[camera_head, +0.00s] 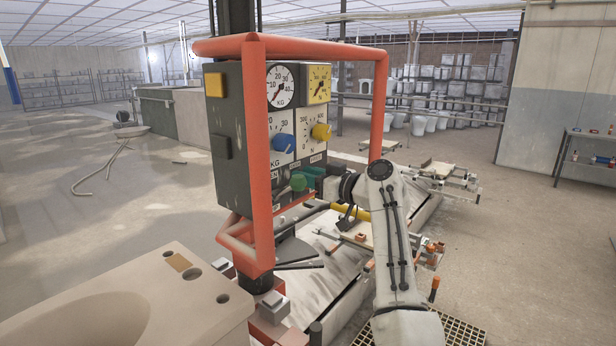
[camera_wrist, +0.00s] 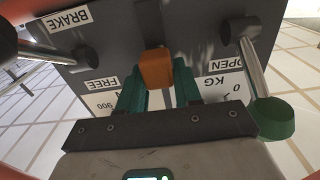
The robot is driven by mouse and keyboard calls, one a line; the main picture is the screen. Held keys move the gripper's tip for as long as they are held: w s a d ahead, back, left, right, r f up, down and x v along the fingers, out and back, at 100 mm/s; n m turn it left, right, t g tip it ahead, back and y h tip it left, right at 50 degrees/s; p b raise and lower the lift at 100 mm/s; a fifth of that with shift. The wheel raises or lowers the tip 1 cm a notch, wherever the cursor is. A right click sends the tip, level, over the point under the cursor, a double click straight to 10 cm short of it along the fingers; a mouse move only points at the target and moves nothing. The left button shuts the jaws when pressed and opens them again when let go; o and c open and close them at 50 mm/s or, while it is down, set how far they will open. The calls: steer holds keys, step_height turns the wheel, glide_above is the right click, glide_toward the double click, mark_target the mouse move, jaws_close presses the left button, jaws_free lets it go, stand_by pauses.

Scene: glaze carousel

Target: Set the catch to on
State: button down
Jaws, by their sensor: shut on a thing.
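In the head view my gripper (camera_head: 313,179) is at the lower front of the control box (camera_head: 228,140), and the orange block is hidden there. The box's labels BRAKE, FREE and OPEN show upside down in the wrist view.
A green-ended lever (camera_wrist: 273,118) is close right of my gripper in the wrist view. Another metal lever (camera_wrist: 45,50) is at left. An orange tube frame (camera_head: 258,150) surrounds the box. A blue knob (camera_head: 284,144) and yellow knob (camera_head: 321,131) project from its face.

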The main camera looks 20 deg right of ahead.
steer(key=shift+f, duration=0.1)
step_height(320, 180, down, 4)
steer(key=b, duration=0.4)
steer(key=shift+f, duration=0.2)
steer(key=c, duration=0.8)
jaws_free()
steer(key=shift+c, duration=0.2)
steer(key=shift+r, duration=0.1)
steer(key=b+v, duration=0.2)
steer(key=v, duration=0.9)
steer(key=shift+w, duration=0.1)
